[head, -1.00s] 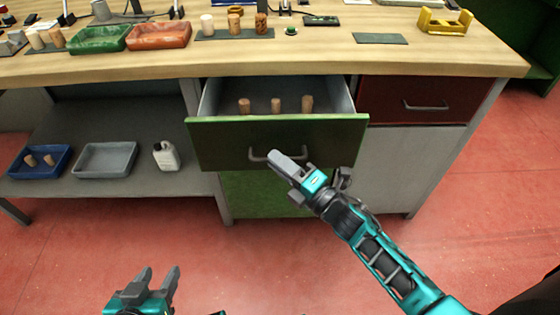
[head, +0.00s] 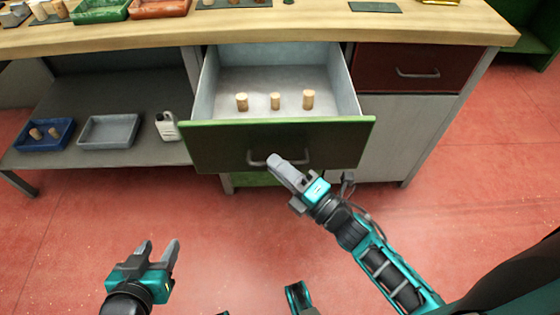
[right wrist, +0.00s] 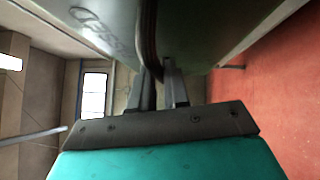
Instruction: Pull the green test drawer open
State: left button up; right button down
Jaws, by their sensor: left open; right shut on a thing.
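The green drawer (head: 210,147) stands well out from the bench, and its grey inside shows. Several details of its front are dark, but the top edge is clearly green. Three cork stoppers (head: 275,101) stand upright in it. My right gripper (head: 274,160) is shut on the drawer's handle (head: 254,162). In the right wrist view the fingers (right wrist: 162,88) close around the dark handle bar (right wrist: 149,40). My left gripper (head: 158,252) is open and empty, low in front of the bench, apart from everything.
A closed dark red drawer (head: 415,70) is right of the green one. Left, a low shelf (head: 100,158) holds a blue tray (head: 62,128) with corks, a grey tray (head: 130,143) and a white bottle (head: 167,127). The red floor (head: 230,250) before the bench is clear.

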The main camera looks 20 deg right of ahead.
jog(key=c, duration=1.2)
grip_release()
jog(key=shift+o, duration=0.2)
jog(key=shift+d, duration=0.1)
jog(key=v, duration=1.2)
jog(key=shift+s, duration=0.4)
jog(key=shift+d, duration=0.15)
